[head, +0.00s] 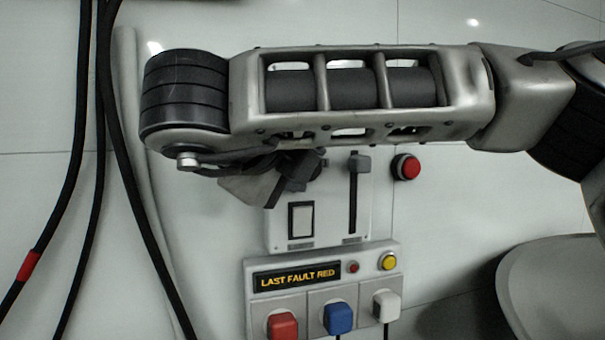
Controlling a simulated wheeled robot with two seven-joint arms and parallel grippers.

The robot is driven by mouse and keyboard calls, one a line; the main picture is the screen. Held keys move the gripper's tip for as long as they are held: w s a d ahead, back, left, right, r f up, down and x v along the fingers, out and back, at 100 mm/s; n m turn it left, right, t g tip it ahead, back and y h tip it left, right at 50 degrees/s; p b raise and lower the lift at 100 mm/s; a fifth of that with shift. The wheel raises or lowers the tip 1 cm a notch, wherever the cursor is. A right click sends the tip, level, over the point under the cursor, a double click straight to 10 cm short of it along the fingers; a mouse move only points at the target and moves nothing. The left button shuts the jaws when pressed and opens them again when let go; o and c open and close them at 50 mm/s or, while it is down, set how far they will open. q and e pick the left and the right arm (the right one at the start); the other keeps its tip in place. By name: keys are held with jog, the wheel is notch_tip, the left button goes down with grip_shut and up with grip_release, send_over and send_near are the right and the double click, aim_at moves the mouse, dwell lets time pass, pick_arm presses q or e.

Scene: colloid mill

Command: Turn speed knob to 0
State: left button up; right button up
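A light control panel (275,235) is on the white wall below my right arm. My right gripper (287,178) reaches the upper left part of this panel, mostly hidden behind my own forearm and wrist. Dark angular parts show there. I cannot make out a separate speed knob or its pointer, and I cannot tell whether the fingers are open or shut. A slider (359,164) with a grey handle sits high in its vertical slot, right of the gripper. A white rocker switch (301,219) is below the gripper. My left gripper is out of view.
A red button (406,167) is right of the panel. Below is a unit with a "LAST FAULT RED" display (297,277), a yellow button (388,262), and red (283,325), blue (339,317) and white (386,305) plugs. Black cables (132,190) hang at left.

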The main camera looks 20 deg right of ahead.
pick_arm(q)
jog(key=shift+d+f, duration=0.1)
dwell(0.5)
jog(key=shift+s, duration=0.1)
pick_arm(e)
jog(key=o, duration=1)
jog(key=shift+a, duration=0.1)
